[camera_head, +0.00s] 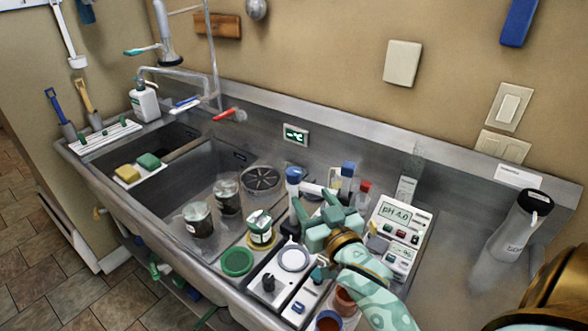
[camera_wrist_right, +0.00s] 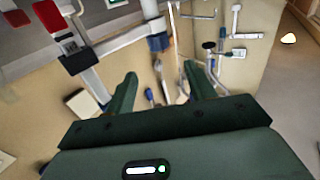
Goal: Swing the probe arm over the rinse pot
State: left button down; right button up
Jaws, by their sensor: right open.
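The probe arm (camera_head: 313,188) looks like a pale horizontal bar among blue-topped uprights behind my right gripper. In the right wrist view a pale bar with dark blue joints (camera_wrist_right: 120,45), probably the same arm, crosses the upper left beyond the fingers. My right gripper (camera_head: 316,208) is open and green, just in front of the bar; its fingers (camera_wrist_right: 160,72) are apart with nothing gripped between them. I cannot tell which vessel is the rinse pot; a blue-rimmed pot (camera_head: 328,322) and a brown pot (camera_head: 345,300) stand below my right forearm. My left gripper is out of view.
A pH meter (camera_head: 399,235) stands right of my gripper. A green-and-white jar (camera_head: 261,229), a green ring (camera_head: 237,262) and a white control box (camera_head: 272,280) crowd the left side. A grey bottle (camera_head: 518,228) stands far right.

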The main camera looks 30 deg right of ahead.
aim_at(297, 176)
jog(key=w, duration=0.4)
jog(key=w+d, duration=0.1)
jog(key=w, duration=0.2)
jog(key=w+d+b, duration=0.1)
jog(key=w, duration=0.3)
jog(key=shift+w+d, duration=0.1)
jog(key=shift+w, duration=0.2)
jog(key=c, duration=1.1)
jog(key=shift+f, duration=0.1)
grip_shut()
